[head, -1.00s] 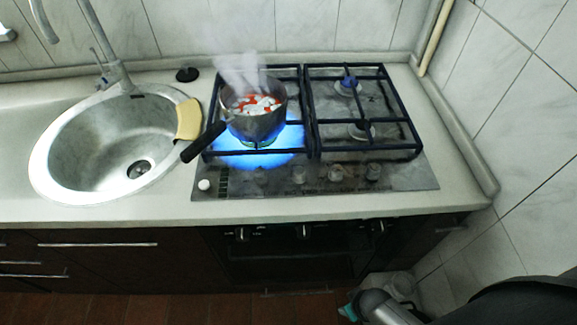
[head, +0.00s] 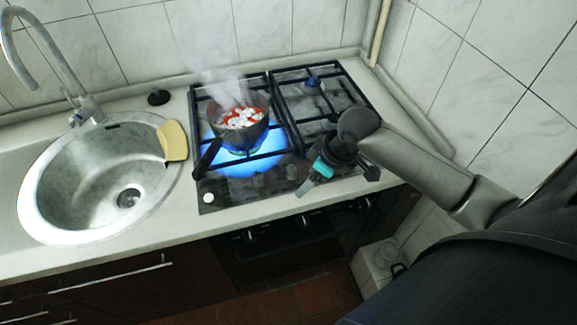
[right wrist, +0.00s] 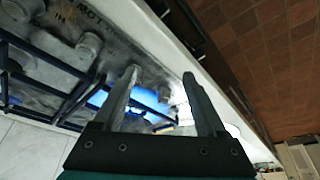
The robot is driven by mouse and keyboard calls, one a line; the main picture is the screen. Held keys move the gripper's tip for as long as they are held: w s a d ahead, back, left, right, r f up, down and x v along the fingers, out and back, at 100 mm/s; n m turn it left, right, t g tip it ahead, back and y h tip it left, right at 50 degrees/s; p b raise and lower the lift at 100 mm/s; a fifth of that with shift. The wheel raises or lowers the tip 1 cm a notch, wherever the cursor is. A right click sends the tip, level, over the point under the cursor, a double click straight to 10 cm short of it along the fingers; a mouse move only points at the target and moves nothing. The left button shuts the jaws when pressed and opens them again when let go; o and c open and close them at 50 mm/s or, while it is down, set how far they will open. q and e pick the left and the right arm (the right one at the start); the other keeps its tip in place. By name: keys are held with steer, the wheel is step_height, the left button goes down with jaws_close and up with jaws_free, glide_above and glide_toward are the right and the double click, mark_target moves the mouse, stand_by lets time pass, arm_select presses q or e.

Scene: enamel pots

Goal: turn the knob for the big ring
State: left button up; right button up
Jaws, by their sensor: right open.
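The gas hob (head: 225,205) has a strip of knobs along its front edge. One grey knob (head: 292,172) shows left of my right gripper (head: 304,188); my gripper and forearm hide some of the others. A lit burner with a wide blue flame (head: 240,150) is under the pot (head: 243,125); which knob belongs to it cannot be told. My right gripper is open and empty over the front of the hob. In the right wrist view, its fingers (right wrist: 159,76) are apart, with a knob (right wrist: 88,46) to their left. My left gripper is not in view.
A white round button (head: 209,196) sits at the hob's left front corner. The sink (head: 95,185) and a yellow board (head: 173,141) are to the left. Black grates (head: 290,108) stand above the hob.

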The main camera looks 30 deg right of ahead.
glide_toward(293, 168)
steer(key=b+x, duration=0.2)
steer(key=x, duration=0.7)
steer(key=shift+w+f, duration=0.15)
steer(key=shift+f, duration=0.15)
steer(key=shift+c, duration=0.3)
jaws_close()
